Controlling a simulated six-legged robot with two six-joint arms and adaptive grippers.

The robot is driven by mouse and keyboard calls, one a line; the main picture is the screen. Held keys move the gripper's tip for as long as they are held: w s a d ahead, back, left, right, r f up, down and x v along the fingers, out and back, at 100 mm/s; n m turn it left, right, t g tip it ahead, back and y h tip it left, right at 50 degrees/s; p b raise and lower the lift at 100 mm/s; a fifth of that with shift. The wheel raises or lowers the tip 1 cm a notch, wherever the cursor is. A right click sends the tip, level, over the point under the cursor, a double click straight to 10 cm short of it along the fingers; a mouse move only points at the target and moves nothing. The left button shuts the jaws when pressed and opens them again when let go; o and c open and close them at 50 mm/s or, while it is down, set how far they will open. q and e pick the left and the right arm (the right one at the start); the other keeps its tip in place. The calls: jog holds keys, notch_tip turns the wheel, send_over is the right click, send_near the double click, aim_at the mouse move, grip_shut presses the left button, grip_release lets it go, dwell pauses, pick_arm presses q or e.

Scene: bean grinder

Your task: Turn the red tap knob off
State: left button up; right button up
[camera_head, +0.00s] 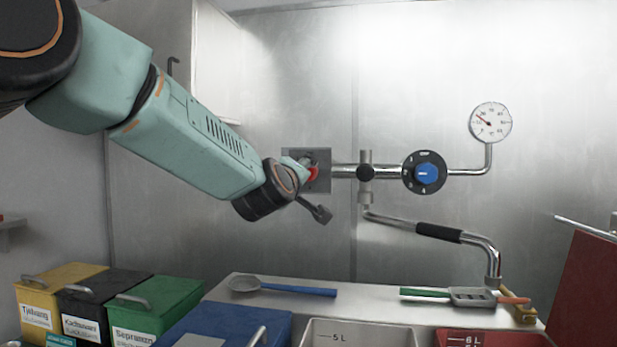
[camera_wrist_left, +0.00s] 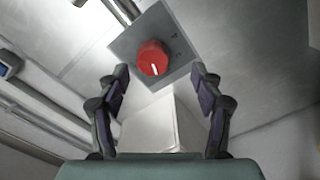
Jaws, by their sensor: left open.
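The red tap knob (camera_wrist_left: 153,58) sits on a square grey wall plate (camera_wrist_left: 182,26) and carries a white line. In the left wrist view it lies just beyond and between the fingertips of my left gripper (camera_wrist_left: 160,82), which is open with a finger to either side and apart from the knob. In the head view only a small part of the red knob (camera_head: 313,173) shows, because my left arm and gripper (camera_head: 322,190) cover most of it. My right gripper is in neither view.
Right of the plate (camera_head: 322,182), a pipe leads to a blue dial (camera_head: 427,173) and a round gauge (camera_head: 491,122). A jointed spout (camera_head: 438,232) hangs below.

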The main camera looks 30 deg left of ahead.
pick_arm(q)
jog(key=x, duration=0.6)
jog(key=shift+r, duration=0.15)
jog(key=shift+w+r+p, duration=0.1)
jog(key=shift+r+p, duration=0.05)
jog(key=shift+p, duration=0.15)
jog(key=shift+s+d+r, duration=0.3)
jog(key=shift+d+r, duration=0.05)
jog(key=shift+r, duration=0.05)
jog(key=shift+w+a+f, duration=0.25)
jog(key=shift+w+f, duration=0.1)
jog(key=shift+w, duration=0.1)
jog(key=shift+c, duration=0.2)
jog(key=shift+w, duration=0.1)
jog(key=shift+c, duration=0.8)
jog(key=shift+s+d+r, duration=0.15)
jog(key=shift+s+r, duration=0.15)
jog(key=shift+s, duration=0.15)
jog(key=c, duration=0.9)
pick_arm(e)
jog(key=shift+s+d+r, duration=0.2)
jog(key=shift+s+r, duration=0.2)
